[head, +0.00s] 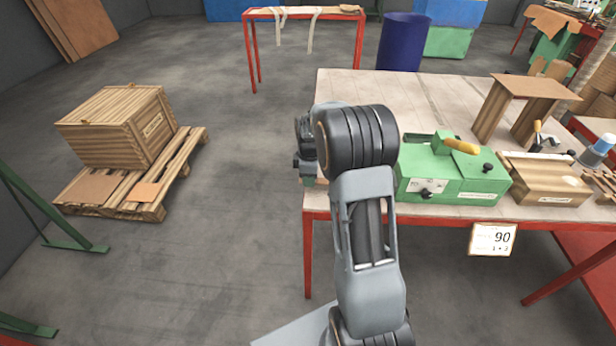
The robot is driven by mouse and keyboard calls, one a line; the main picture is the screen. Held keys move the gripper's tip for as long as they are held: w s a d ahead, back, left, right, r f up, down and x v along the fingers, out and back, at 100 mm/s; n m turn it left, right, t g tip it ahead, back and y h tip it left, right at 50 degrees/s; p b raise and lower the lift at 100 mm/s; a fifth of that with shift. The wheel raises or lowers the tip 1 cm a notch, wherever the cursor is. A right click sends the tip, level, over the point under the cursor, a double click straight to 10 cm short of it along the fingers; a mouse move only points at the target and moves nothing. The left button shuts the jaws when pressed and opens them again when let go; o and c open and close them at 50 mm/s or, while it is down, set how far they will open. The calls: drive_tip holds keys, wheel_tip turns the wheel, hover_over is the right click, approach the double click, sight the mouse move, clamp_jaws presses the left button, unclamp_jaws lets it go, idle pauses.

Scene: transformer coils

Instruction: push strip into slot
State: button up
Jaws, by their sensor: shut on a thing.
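My gripper (306,158) is at the left edge of the table, left of the green machine, mostly hidden behind my own wrist. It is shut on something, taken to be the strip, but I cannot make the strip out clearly. The green machine (450,178) stands near the table's front edge, with a yellow handle (461,146) and dark knobs.
The wooden table (365,88) has red legs and a clear back left part. A wooden block (545,180) and a small wooden stand (522,88) are on the right. A sign (492,239) hangs in front. A crate (122,127) sits on a pallet at left.

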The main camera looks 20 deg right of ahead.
drive_tip(key=shift+s+d, duration=0.3)
drive_tip(key=shift+d, duration=0.2)
drive_tip(key=shift+s+d, duration=0.25)
drive_tip(key=shift+d, duration=0.2)
drive_tip(key=o, duration=1)
drive_tip(key=shift+c, duration=0.2)
drive_tip(key=shift+r, duration=0.1)
wheel_tip(320, 180, up, 14)
drive_tip(key=shift+p, duration=0.45)
drive_tip(key=shift+f, duration=0.2)
